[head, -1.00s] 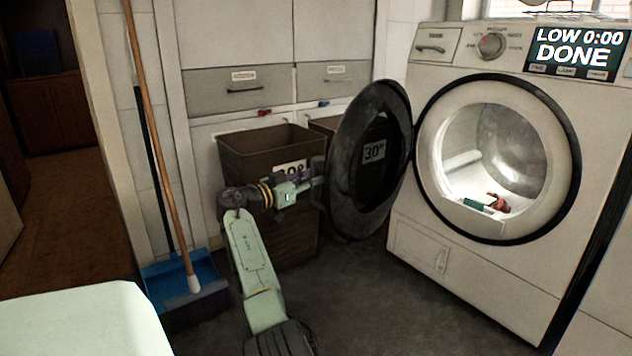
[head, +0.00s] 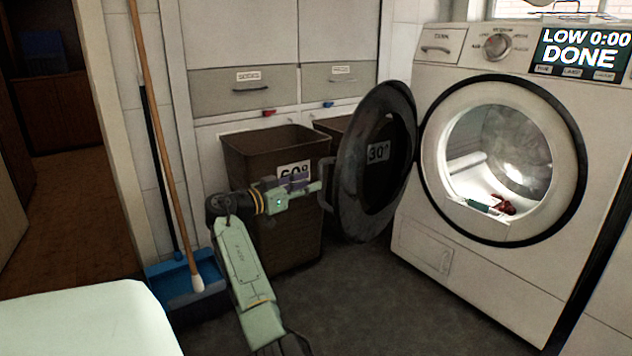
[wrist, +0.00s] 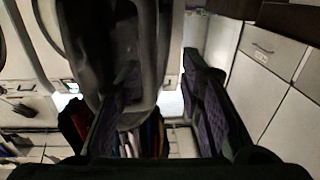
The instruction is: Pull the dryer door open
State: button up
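The dryer (head: 480,265) stands at the right of the head view, its round drum opening uncovered. Its dark round door (head: 400,205) stands wide open, swung out to the left of the opening. A curved handle (head: 326,172) shows on the door's left side. My gripper (head: 318,187) is at this handle; whether it touches is unclear. In the wrist view my gripper (wrist: 160,88) has its two fingers apart, with the grey door (wrist: 150,45) beside and behind the left finger. Nothing appears clamped between the fingers.
Brown hampers (head: 255,150) stand behind my arm, below drawers (head: 243,92). A broom (head: 165,130) and blue dustpan (head: 180,280) are at the left. A pale surface (head: 85,320) fills the front left. Small red and green items (head: 503,205) lie in the drum.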

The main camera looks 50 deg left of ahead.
jog(key=s, duration=0.8)
jog(key=shift+d, duration=0.1)
